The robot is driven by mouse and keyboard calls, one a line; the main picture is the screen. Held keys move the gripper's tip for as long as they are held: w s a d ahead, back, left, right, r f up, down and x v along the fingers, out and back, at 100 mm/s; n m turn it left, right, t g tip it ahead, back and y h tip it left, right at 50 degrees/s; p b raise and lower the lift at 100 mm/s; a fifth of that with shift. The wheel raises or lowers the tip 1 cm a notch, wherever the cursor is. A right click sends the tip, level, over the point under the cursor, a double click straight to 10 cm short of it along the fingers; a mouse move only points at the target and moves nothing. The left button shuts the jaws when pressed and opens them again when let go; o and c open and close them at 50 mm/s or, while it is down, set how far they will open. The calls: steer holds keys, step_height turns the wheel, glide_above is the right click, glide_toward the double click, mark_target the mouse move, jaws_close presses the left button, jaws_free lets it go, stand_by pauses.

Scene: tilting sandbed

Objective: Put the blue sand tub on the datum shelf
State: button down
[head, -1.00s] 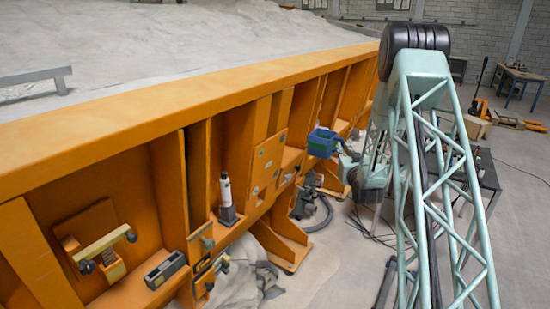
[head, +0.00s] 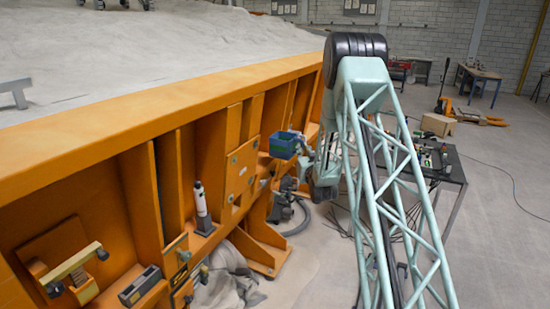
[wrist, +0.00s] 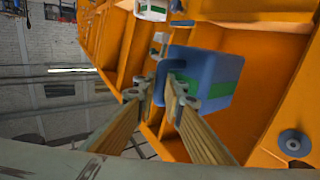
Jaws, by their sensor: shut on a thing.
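The blue sand tub (head: 284,144), with a green band, is at the side of the orange sandbed frame, at the far end of my arm in the head view. In the wrist view the tub (wrist: 205,80) sits at the fingertips of my gripper (wrist: 163,90), which is shut on its near edge. In the head view my gripper (head: 303,148) is small and partly hidden by my arm. The orange frame (head: 215,140) has several open bays with ledges. I cannot tell which ledge is the datum shelf, or whether the tub touches the frame.
A white cylindrical instrument (head: 201,205) stands on a ledge, with a dark grey block (head: 140,286) and a yellowish bar clamp (head: 72,264) nearer. A dark table (head: 445,165) stands right of my arm. The floor (head: 500,240) at right is mostly clear.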

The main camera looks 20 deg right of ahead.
glide_above(275, 157)
steer(key=w+d, duration=0.3)
steer(key=w, duration=0.1)
steer(key=shift+s+a+r+p, duration=0.1)
steer(key=shift+s+a+p, duration=0.15)
steer(key=shift+p, duration=0.2)
steer(key=shift+w+a+f, duration=0.1)
steer(key=shift+f, duration=1.5)
steer(key=shift+f, duration=1.5)
steer(key=shift+w+a+f, duration=0.1)
steer(key=shift+w+f, duration=0.05)
steer(key=shift+f, duration=0.3)
steer(key=shift+f, duration=0.1)
steer(key=c, duration=2.7)
jaws_free()
